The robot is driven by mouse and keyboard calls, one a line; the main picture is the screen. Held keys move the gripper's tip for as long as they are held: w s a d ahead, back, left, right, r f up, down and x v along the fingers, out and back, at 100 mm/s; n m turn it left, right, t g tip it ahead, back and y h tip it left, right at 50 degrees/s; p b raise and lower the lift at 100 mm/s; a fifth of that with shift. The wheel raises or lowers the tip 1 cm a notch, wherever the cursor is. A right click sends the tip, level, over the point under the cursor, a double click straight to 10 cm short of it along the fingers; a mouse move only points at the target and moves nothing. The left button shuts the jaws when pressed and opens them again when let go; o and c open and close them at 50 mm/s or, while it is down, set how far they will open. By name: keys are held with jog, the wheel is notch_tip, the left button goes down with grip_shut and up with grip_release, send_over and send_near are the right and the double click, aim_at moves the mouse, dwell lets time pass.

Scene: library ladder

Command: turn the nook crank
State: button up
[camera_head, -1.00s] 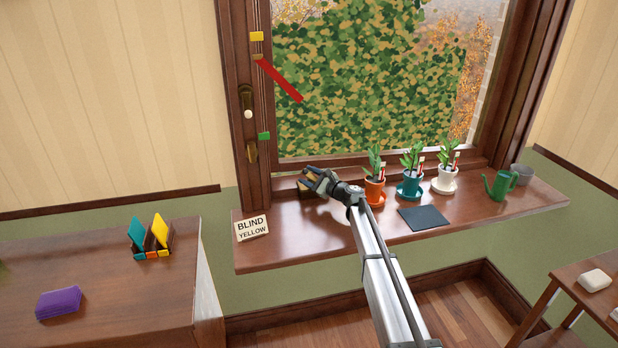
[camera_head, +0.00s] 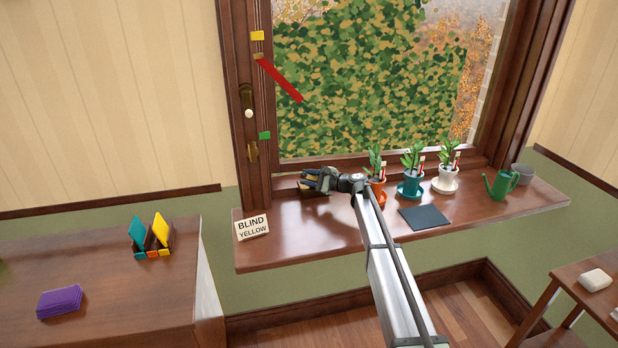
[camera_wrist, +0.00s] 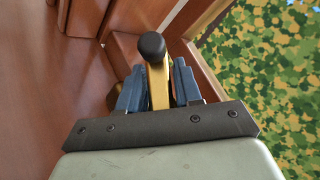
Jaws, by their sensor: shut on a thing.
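In the wrist view the nook crank (camera_wrist: 158,82) is a brass arm with a dark round knob. My gripper (camera_wrist: 157,95) has its blue fingers on both sides of the crank and is shut on it. In the head view my gripper (camera_head: 309,183) is low at the left end of the window sill, and hides most of the crank. A card reading "BLIND YELLOW" (camera_head: 252,227) stands on the sill to its left. On the window frame are a yellow marker (camera_head: 257,36) above and a green marker (camera_head: 264,135) below. A small brown piece (camera_head: 258,56) sits just under the yellow marker.
Three potted plants, in orange, teal (camera_head: 411,187) and white pots, stand right of my gripper. A dark mat (camera_head: 424,218), green watering can (camera_head: 501,184) and grey pot (camera_head: 522,174) are on the sill (camera_head: 300,245). A red strip (camera_head: 281,80) slants across the pane.

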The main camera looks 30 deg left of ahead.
jog(key=shift+f+n+g, duration=0.15)
jog(key=shift+n+g, duration=0.15)
jog(key=shift+n, duration=0.2)
jog(key=o, duration=0.9)
jog(key=shift+o, duration=0.2)
jog(key=shift+m, duration=0.3)
